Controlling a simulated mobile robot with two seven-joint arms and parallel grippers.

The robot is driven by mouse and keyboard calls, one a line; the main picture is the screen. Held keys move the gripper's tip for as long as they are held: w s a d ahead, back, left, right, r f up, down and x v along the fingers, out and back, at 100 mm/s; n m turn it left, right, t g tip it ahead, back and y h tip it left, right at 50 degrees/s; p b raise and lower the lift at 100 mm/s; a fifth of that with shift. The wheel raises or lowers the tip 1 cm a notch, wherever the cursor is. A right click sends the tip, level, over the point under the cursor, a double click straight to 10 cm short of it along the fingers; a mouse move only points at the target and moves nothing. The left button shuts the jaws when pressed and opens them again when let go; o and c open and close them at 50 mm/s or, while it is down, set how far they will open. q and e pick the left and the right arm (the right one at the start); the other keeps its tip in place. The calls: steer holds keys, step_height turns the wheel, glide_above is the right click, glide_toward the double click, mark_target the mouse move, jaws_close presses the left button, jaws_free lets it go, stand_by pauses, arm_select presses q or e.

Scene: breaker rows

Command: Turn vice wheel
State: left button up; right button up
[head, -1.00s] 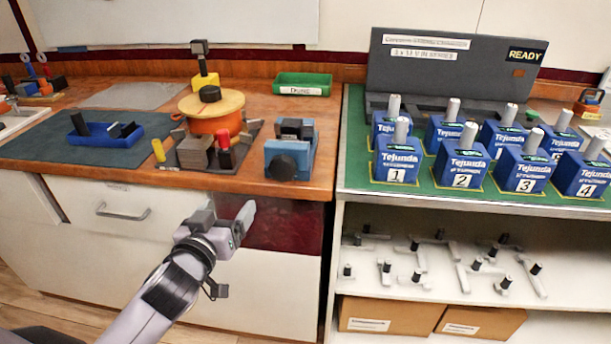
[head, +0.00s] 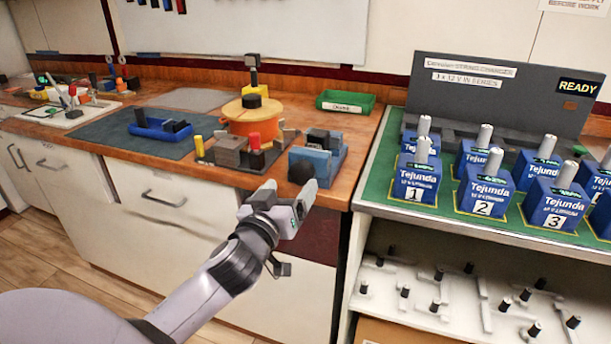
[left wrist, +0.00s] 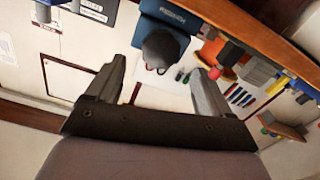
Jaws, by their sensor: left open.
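The blue vice (head: 320,158) sits at the right front corner of the wooden bench. Its round black wheel (head: 301,172) faces the front edge. In the left wrist view the dark wheel (left wrist: 161,49) shows beyond and between the fingers, with the blue vice body (left wrist: 167,14) above it. My left gripper (head: 305,196) is open and empty, just in front of and below the wheel in the head view. Its two fingers also show apart in the left wrist view (left wrist: 158,82). I see no contact with the wheel. My right gripper is not in view.
Left of the vice stand a grey block (head: 229,152) and an orange spool (head: 252,115). A blue tray (head: 160,128) lies on a dark mat. A green bin (head: 346,101) is behind. On the right, a green-topped shelf (head: 447,207) carries several numbered blue batteries (head: 415,180).

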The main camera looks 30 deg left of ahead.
mark_target(299, 175)
arm_select(q)
steer(key=shift+x, duration=3.2)
steer(key=shift+p, duration=0.3)
steer(key=c, duration=1)
